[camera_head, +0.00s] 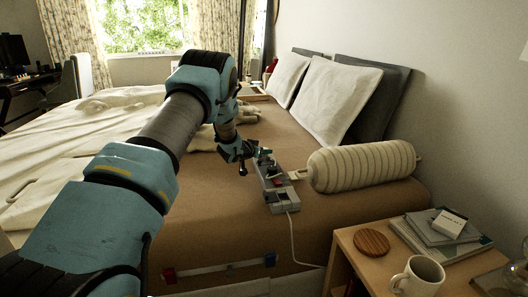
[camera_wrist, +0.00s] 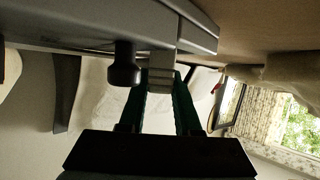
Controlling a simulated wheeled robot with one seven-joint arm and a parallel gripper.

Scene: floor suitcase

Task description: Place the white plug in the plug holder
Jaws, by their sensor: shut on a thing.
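A black knob (camera_wrist: 123,66) sticks out of the grey body beside the block. In the head view, my gripper (camera_head: 264,155) is at the far end of a grey device with sockets (camera_head: 282,201), which seems to be the plug holder. The device lies on the brown bed, and a white cord (camera_head: 294,236) runs from it. The plug is hidden in the head view.
A striped bolster (camera_head: 362,166) lies just right of the device, with a small pale piece (camera_head: 298,175) between them. White pillows (camera_head: 335,99) lean behind. A bedside table (camera_head: 352,258) at the lower right holds a mug (camera_head: 418,275), a coaster (camera_head: 371,242) and books (camera_head: 440,240).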

